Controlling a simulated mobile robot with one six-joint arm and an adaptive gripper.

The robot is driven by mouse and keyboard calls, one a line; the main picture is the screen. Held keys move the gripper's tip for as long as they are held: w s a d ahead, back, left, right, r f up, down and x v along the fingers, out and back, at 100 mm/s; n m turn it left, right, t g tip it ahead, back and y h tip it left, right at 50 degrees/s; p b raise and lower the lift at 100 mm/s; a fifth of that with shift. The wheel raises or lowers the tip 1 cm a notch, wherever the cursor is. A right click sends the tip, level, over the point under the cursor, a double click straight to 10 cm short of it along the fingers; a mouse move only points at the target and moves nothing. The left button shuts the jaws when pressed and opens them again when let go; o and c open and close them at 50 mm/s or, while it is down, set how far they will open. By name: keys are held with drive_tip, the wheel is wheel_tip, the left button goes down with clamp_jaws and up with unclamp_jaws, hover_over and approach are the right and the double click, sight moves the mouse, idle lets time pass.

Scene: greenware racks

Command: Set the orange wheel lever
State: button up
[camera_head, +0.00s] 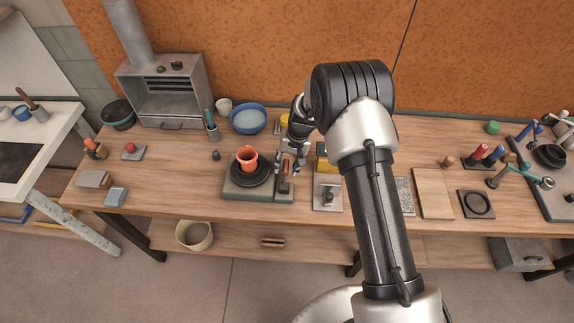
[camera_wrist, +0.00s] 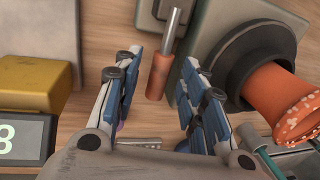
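The wheel lever's orange handle (camera_wrist: 160,76) sits on a metal rod (camera_wrist: 173,30) beside the wheel in the wrist view. In the head view the lever (camera_head: 285,186) stands at the right side of the pottery wheel's grey base (camera_head: 238,193). An orange pot (camera_head: 248,155) with a speckled rim stands on the black wheel head (camera_head: 263,177); the pot is also at the right of the wrist view (camera_wrist: 275,95). My gripper (camera_wrist: 160,64) is open, its fingers on either side of the handle with gaps showing. Contact is not visible.
A yellow block (camera_wrist: 35,82) and a digital scale (camera_wrist: 20,140) are left of my gripper in the wrist view. A scale with a metal plate (camera_head: 327,193) stands right of the wheel. A blue bowl (camera_head: 248,119) is behind. The table left of the wheel has free room.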

drive_tip(key=shift+f, duration=0.15)
drive_tip(key=shift+c, duration=0.2)
clamp_jaws()
idle(0.6)
